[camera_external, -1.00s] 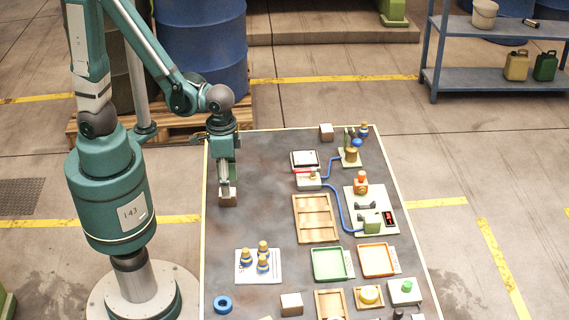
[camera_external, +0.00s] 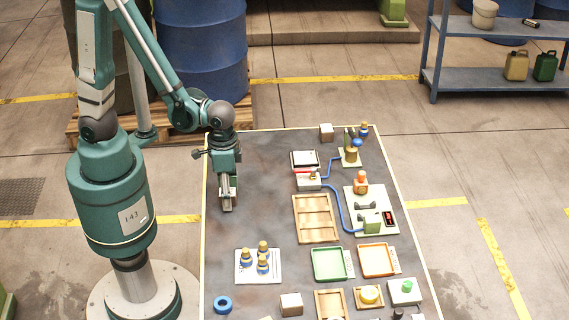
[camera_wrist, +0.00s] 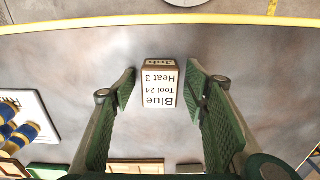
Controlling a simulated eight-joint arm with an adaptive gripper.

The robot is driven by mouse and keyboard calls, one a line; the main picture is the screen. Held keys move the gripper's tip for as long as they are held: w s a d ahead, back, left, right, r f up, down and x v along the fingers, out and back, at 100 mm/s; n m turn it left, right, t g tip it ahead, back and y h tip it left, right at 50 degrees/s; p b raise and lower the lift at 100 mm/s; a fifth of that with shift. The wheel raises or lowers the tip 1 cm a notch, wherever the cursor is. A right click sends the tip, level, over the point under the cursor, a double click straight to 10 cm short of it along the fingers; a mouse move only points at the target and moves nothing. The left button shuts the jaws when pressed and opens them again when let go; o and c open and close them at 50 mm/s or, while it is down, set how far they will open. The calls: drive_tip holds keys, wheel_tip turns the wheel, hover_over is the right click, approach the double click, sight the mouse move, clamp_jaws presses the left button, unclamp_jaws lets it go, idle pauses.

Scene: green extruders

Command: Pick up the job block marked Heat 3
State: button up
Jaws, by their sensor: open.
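The job block (camera_wrist: 158,86) shows in the wrist view, a small brown-edged block with white label faces reading "Blue, Tool 24, Heat 3" upside down, and "JOB" on its other visible face. My gripper (camera_wrist: 163,85) is open, with one green finger on each side of the block and a gap on both sides. In the outside view my gripper (camera_external: 227,203) points down at the left part of the table and largely hides that block. Two similar blocks stand at the back (camera_external: 326,132) and front (camera_external: 291,304) of the table; their labels cannot be read.
To the right are a wooden tray (camera_external: 315,240), a green tray (camera_external: 314,265), an orange tray (camera_external: 362,262) and a device with blue tubing (camera_external: 373,223). Blue-and-yellow pegs (camera_external: 263,248) stand on a white card. The table (camera_external: 255,185) around my gripper is clear.

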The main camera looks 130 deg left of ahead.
drive_tip(key=shift+c, duration=0.5)
drive_tip(key=c, duration=0.9)
drive_tip(key=shift+r, duration=0.2)
drive_tip(key=shift+r+p, duration=1.45)
drive_tip(key=shift+r, duration=3.4)
